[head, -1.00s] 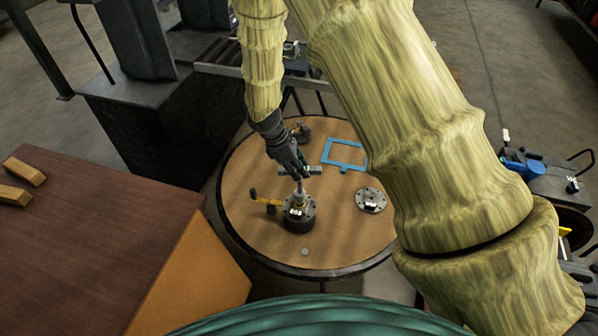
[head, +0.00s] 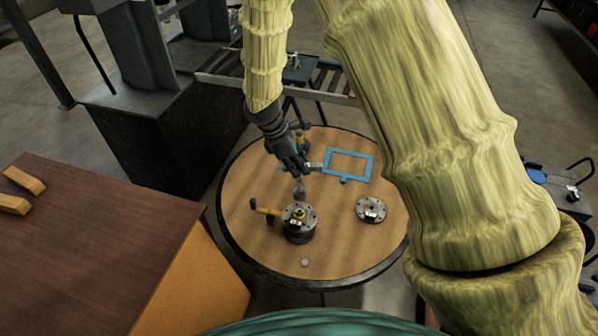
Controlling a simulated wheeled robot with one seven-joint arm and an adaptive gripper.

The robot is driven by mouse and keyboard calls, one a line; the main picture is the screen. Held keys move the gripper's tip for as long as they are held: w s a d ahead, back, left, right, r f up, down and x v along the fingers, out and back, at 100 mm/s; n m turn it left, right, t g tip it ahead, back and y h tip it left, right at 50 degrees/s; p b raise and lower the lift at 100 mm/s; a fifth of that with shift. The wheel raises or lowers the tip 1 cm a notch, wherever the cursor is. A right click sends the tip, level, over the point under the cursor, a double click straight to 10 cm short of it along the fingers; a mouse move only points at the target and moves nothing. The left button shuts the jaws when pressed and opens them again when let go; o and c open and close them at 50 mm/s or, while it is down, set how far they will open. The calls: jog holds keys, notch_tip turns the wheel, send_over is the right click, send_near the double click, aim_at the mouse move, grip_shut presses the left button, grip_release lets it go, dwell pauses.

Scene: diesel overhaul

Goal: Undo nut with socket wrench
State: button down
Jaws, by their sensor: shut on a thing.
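My gripper (head: 299,166) is shut on the socket wrench (head: 299,189), whose shaft and socket hang down below the fingers. The socket wrench is held above the table, and its lower end appears apart from the flanged part below. The dark flanged cylinder (head: 299,236) stands upright on the round table, just in front of the wrench. A small yellowish nut (head: 300,213) shows in the middle of its top face. Whether the nut is loosened cannot be told. My fingers hide much of the wrench's upper part.
The round wooden table (head: 345,250) also holds a blue square frame (head: 371,167), a flat grey flange (head: 371,210), a yellow-handled item (head: 261,209) beside the cylinder, and a small grey disc (head: 305,262). A brown bench (head: 110,240) stands left. The table's front right is clear.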

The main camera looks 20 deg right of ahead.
jog(key=shift+r, duration=0.2)
jog(key=shift+s, duration=0.1)
jog(key=s+a, duration=0.2)
jog(key=s, duration=0.4)
jog(key=shift+s+a, duration=0.15)
jog(key=shift+s, duration=0.1)
jog(key=shift+f, duration=0.1)
